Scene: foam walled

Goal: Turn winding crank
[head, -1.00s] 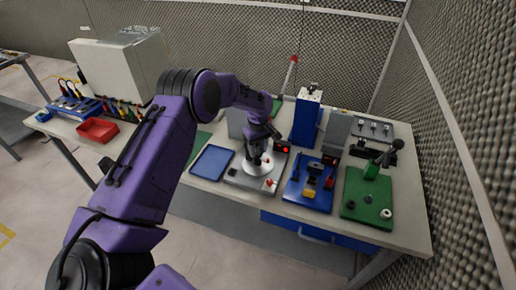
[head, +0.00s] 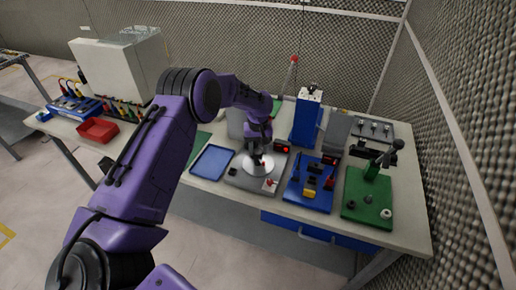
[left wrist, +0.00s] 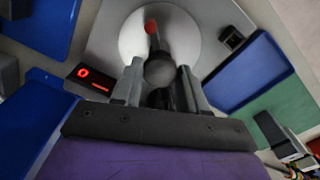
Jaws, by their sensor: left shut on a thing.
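The winding crank is a pale round disc (head: 264,171) on a grey base plate (head: 240,179) on the workbench. It also shows in the left wrist view as a pale disc (left wrist: 182,35) with a red mark (left wrist: 151,27) near its upper edge. My left gripper (head: 257,160) is over the disc, pointing down. In the left wrist view its two fingers (left wrist: 160,80) close on a grey rounded knob (left wrist: 160,71) at the disc's near side. The fingers hide part of the knob. My right gripper is in no view.
A red bin (head: 97,130) is further left. A padded wall bounds the right.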

